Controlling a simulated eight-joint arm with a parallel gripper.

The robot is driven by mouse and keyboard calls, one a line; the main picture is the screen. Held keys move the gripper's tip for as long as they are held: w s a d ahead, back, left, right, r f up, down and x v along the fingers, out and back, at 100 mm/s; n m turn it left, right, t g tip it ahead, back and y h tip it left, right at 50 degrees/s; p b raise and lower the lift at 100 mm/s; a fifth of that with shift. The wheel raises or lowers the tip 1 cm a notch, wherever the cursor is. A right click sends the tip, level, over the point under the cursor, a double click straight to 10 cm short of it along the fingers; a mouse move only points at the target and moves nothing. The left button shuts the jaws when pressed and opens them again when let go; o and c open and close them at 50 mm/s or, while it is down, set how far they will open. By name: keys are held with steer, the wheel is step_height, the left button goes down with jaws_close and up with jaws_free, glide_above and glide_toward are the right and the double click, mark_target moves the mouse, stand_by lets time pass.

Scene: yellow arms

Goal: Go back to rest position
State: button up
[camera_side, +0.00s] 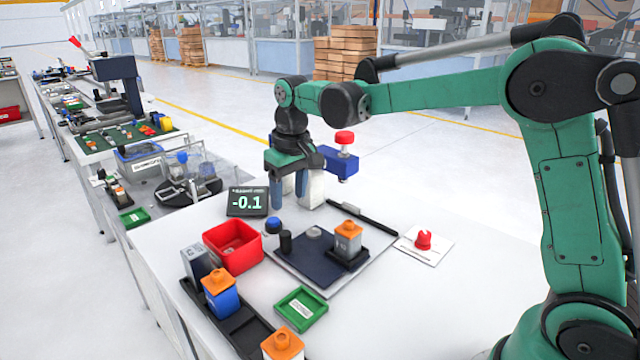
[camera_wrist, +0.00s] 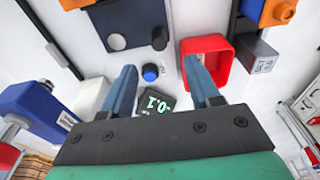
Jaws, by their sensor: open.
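My gripper (camera_side: 289,195) is open and points down above the far part of the white table. It also shows in the wrist view (camera_wrist: 160,80), where nothing is between its two blue-grey fingers. A small display (camera_side: 247,202) reading -0.1 stands just left of the gripper in the side view. In the wrist view the display (camera_wrist: 154,103) lies in line with the gap between the fingers. The dark blue plate (camera_side: 312,257) is in front of the gripper, with an orange-topped grey block (camera_side: 348,240) in a black holder at its right.
A red bin (camera_side: 233,246), a green tray (camera_side: 301,309) and a black rack (camera_side: 243,333) with orange-topped blocks occupy the table's near left. A blue fixture with a red knob (camera_side: 345,138) stands close behind the gripper's right. A red piece (camera_side: 423,240) sits on a white card.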

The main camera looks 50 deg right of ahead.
steer(key=s+t, duration=0.5)
steer(key=s, duration=0.9)
steer(key=shift+s+a+t, duration=0.3)
steer(key=shift+a+t, duration=0.05)
steer(key=shift+t, duration=0.05)
